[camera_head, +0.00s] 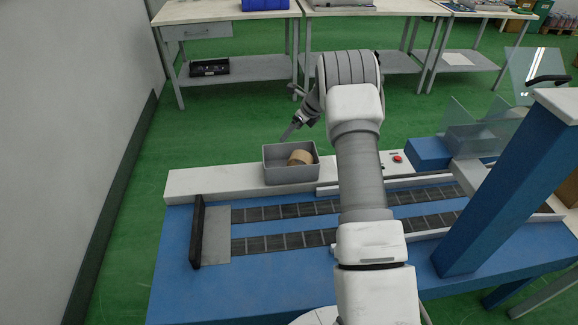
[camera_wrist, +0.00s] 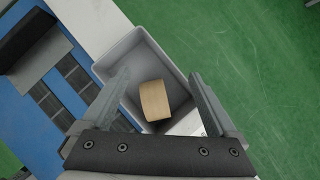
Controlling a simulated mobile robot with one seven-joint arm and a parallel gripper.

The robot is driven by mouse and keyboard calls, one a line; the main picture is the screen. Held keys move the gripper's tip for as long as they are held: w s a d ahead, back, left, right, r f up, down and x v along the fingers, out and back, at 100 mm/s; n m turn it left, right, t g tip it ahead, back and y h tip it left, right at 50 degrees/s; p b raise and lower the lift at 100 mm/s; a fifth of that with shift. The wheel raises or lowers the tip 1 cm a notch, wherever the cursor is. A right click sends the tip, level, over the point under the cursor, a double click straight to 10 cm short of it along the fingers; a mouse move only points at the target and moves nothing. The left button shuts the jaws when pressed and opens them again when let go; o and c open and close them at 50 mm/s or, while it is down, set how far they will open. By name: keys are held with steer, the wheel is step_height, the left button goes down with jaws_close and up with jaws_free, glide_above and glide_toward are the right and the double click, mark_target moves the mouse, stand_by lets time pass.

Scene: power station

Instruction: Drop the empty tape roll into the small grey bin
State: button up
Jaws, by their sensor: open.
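The tape roll (camera_head: 300,158) is tan and lies inside the small grey bin (camera_head: 291,175). The bin stands on the white ledge at the back of the blue conveyor table. In the wrist view the tape roll (camera_wrist: 154,100) rests on the bin's floor, and the bin's wall (camera_wrist: 120,52) shows around it. My gripper (camera_head: 290,134) is above and just behind the bin in the head view. In the wrist view its two fingers (camera_wrist: 160,85) are spread wide with nothing between them, and the roll is apart below them.
The blue table (camera_head: 180,285) carries two dark roller tracks (camera_head: 285,241) in front of the bin. A black end plate (camera_head: 197,232) stands at left. A blue post (camera_head: 500,195) and clear panels are at right. Workbenches (camera_head: 225,12) stand behind, across open green floor.

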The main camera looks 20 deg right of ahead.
steer(key=p+v, duration=0.3)
steer(key=v, duration=1.4)
steer(key=shift+r, duration=0.2)
steer(key=s+a+r+n+h+p, duration=0.1)
steer(key=s+a+r+n+p, duration=0.1)
steer(key=s+a+r+n, duration=0.7)
steer(key=s+a+r+n+p, duration=0.35)
steer(key=s+r, duration=0.25)
steer(key=r, duration=0.4)
steer(key=s+a+r+n+h+p, duration=0.1)
steer(key=s+a+r+n, duration=0.1)
steer(key=s+n, duration=0.6)
steer(key=s+a+r+n+h+p, duration=0.1)
steer(key=s+a+n, duration=0.3)
steer(key=s+n, duration=0.4)
steer(key=shift+s+a+r+n+t+p, duration=0.3)
steer(key=shift+s+r+p, duration=0.55)
steer(key=shift+s, duration=2.6)
